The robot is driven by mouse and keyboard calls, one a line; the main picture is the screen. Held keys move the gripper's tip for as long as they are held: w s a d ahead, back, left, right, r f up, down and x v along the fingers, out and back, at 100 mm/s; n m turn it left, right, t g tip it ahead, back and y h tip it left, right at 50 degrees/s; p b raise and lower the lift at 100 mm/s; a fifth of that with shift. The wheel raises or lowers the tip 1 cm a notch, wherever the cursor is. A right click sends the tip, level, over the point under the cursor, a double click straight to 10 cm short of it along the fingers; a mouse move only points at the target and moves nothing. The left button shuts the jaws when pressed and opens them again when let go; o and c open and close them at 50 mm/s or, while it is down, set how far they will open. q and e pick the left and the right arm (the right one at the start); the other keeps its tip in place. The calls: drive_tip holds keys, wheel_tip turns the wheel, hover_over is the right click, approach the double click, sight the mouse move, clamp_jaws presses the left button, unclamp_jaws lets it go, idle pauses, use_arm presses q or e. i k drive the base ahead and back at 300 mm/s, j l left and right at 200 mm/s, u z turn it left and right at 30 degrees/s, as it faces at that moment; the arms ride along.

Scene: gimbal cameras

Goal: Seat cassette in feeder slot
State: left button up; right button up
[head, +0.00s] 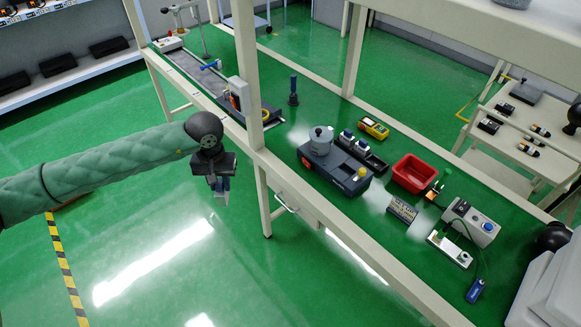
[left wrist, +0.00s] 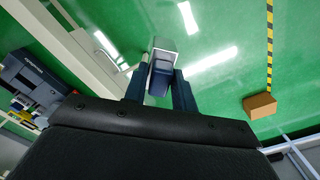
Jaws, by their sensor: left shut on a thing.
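My left gripper (head: 217,188) hangs over the open floor, in front of the green-topped bench. It is shut on a small blue-grey block, likely the cassette (head: 222,189). In the left wrist view, the two dark fingers clasp the cassette (left wrist: 162,52) from both sides, and its pale end points away from the wrist. A dark grey machine (head: 335,170) with a round metal pot on top stands on the bench, to the right of the gripper and apart from it. I cannot make out a feeder slot. My right gripper is not in view.
A beige bench post (head: 246,70) and the bench's front rail lie between the gripper and the benchtop. A red bin (head: 414,173), a yellow meter (head: 374,127) and a grey control box (head: 470,222) stand on the bench. A cardboard box (left wrist: 260,105) lies on the floor.

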sight(346, 176)
drive_tip(key=j+u, duration=0.1)
drive_tip(key=u, duration=0.35)
drive_tip(key=i+u, duration=0.15)
drive_tip(key=u, duration=0.7)
drive_tip(key=i+u, duration=0.1)
drive_tip(key=i, duration=0.6)
drive_tip(key=i+z, duration=0.1)
drive_tip(key=i, duration=0.65)
drive_tip(key=i+j+z, duration=0.15)
drive_tip(key=i, duration=0.6)
drive_tip(key=i+z, duration=0.4)
drive_tip(key=i+j+z, duration=0.35)
drive_tip(key=i, duration=0.2)
drive_tip(key=z, duration=0.6)
drive_tip(key=i+z, duration=0.1)
drive_tip(key=z, duration=0.45)
drive_tip(key=i+z, duration=0.1)
drive_tip(key=z, duration=1.1)
drive_tip(key=j+z, duration=0.15)
drive_tip(key=z, duration=0.45)
drive_tip(key=i+j+z, duration=0.1)
drive_tip(key=z, duration=1.05)
drive_tip(key=j+z, duration=0.15)
drive_tip(key=z, duration=0.45)
